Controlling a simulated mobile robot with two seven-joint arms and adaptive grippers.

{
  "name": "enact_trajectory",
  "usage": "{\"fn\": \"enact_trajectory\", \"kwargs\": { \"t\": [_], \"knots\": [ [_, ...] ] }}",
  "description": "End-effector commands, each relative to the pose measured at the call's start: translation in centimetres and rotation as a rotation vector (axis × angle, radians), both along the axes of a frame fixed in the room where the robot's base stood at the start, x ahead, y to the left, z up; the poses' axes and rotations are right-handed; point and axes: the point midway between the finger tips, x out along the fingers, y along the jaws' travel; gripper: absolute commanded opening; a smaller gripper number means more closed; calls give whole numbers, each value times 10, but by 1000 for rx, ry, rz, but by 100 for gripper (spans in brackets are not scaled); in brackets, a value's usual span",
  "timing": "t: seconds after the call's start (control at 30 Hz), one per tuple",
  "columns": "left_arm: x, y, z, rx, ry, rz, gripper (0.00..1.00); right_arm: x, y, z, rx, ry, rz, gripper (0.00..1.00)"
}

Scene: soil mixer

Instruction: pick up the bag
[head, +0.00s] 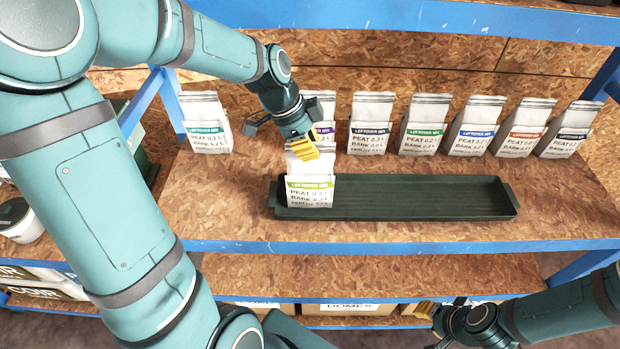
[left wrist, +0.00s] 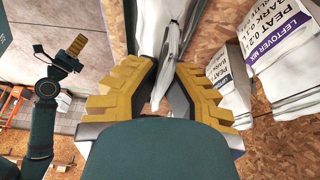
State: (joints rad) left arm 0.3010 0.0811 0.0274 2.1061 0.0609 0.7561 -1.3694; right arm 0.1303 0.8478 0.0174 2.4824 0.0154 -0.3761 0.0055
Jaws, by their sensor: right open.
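A white paper bag with a yellow-green label (head: 310,190) stands at the left end of the long dark green tray (head: 420,200), its bottom edge partly behind the front rim. My left gripper (head: 302,149) is over it with yellow fingertips at its folded top. In the left wrist view the top of this bag (left wrist: 166,40) fills the space between the two fingers (left wrist: 165,85), which look shut on it. The bag appears to be in the tray still; whether it is clear of the floor is hidden. My right gripper (head: 462,318) is open, low at the right, away from the bags.
Several similar white bags stand in a row behind the tray, including a blue-label one (head: 472,128) and a teal-label one (head: 207,125). The tray's middle and right are empty. Blue shelf posts (head: 150,100) and a blue front edge (head: 400,247) bound the wooden shelf.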

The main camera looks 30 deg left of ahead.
Motion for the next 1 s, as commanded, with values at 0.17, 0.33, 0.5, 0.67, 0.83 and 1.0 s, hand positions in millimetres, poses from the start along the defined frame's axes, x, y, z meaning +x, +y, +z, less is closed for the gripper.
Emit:
{"fn": "enact_trajectory", "kwargs": {
  "t": [0.17, 0.33, 0.5, 0.67, 0.83, 1.0],
  "knots": [
    [0, -1, -1, -1, 2, -1, 0, 0, 0, 0, 0, 0, 0, 34],
    [-1, -1, -1, -1, 4, -2, 0, 0, 0, 0, 0, 0, 0, 34],
    [-1, -1, 3, -1, 4, -1, 0, 0, 0, 6, 0, 0, 0, 34],
    [0, 0, 22, 0, -2, -1, 0, 0, 0, 11, 0, 0, 0, 34],
    [1, 0, 66, 1, -6, -1, 0, 0, 0, 17, 1, 0, 0, 34],
    [0, 0, 113, 1, -5, -3, 0, 0, -1, 23, 3, -1, 0, 34]
  ]
}}
